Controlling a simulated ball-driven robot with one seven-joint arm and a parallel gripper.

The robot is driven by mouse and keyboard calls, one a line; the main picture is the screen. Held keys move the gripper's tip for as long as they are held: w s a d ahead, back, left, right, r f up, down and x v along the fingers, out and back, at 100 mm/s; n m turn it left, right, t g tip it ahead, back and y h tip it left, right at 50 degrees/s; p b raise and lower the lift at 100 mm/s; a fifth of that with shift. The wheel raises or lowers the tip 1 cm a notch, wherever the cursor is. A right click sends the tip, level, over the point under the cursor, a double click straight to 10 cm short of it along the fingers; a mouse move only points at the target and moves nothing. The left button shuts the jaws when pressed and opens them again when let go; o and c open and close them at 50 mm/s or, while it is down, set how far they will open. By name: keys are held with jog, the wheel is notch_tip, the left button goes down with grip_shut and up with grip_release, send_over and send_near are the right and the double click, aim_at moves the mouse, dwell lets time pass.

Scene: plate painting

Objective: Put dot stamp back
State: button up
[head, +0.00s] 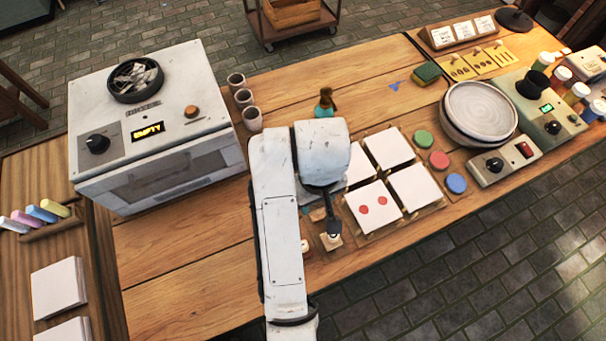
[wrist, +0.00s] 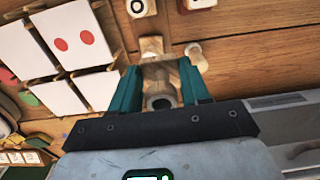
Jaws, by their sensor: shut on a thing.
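My gripper (wrist: 160,76) has its two teal fingers closed around a small stamp (wrist: 160,98) with a wooden body and a dark round end. It also shows in the head view as a dark tip (head: 334,224), just over the small wooden stamp holder at the table's front edge. The stamp is mostly hidden there by my arm. I cannot tell whether it touches the holder. A white plate with two red dots (head: 373,207) lies to the right of my gripper; the same plate shows in the wrist view (wrist: 73,38).
Blank white plates (head: 389,147) lie beyond the dotted one. Green, red (head: 439,160) and blue pads are to their right, near a turntable (head: 479,112). The table's left front (head: 190,290) is clear.

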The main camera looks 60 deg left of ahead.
jog(key=a+f, duration=0.2)
jog(key=a, duration=0.1)
jog(key=w+a+f+b, duration=0.1)
jog(key=a+f, duration=0.4)
jog(key=a, duration=0.1)
jog(key=shift+w+f+b, duration=0.3)
jog(key=shift+w+f, duration=0.05)
jog(key=shift+w, duration=0.05)
jog(key=shift+a+f, duration=0.1)
jog(key=shift+f, duration=1.55)
jog(key=shift+f, duration=0.15)
jog(key=o, duration=0.9)
jog(key=shift+c, duration=0.2)
notch_tip(320, 180, up, 12)
jog(key=shift+r, duration=0.2)
